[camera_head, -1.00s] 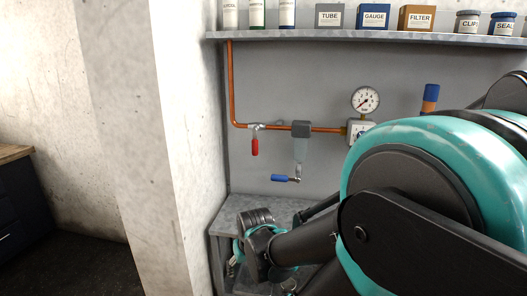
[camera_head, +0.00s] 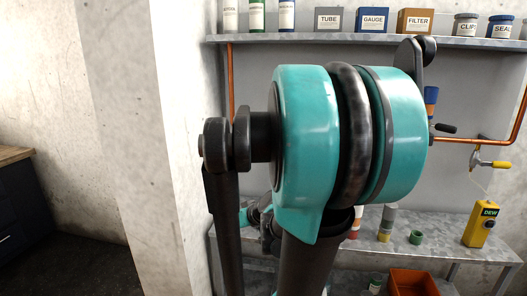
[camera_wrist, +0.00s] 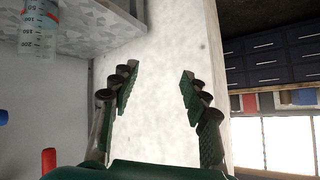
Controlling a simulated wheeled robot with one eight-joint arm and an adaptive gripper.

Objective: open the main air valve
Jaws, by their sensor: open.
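In the wrist view a red handle (camera_wrist: 48,160) shows at the lower left, and the end of a blue handle (camera_wrist: 3,117) shows at the left edge. My gripper (camera_wrist: 158,85) is open and empty, to the right of both handles and apart from them. Its fingers point towards a pale concrete pillar. In the head view my arm hides the red and blue handles, most of the copper pipe and the gauge. At the right a yellow-handled valve (camera_head: 495,164) and a black handle (camera_head: 446,128) show. No label marks the main air valve.
The concrete pillar (camera_head: 150,120) stands left of the wall panel. A shelf (camera_head: 480,42) with bottles and boxes runs above. A bench (camera_head: 450,246) holds a yellow DEW meter (camera_head: 482,225); an orange bin (camera_head: 412,283) is below. A graduated clear cup (camera_wrist: 38,30) shows in the wrist view.

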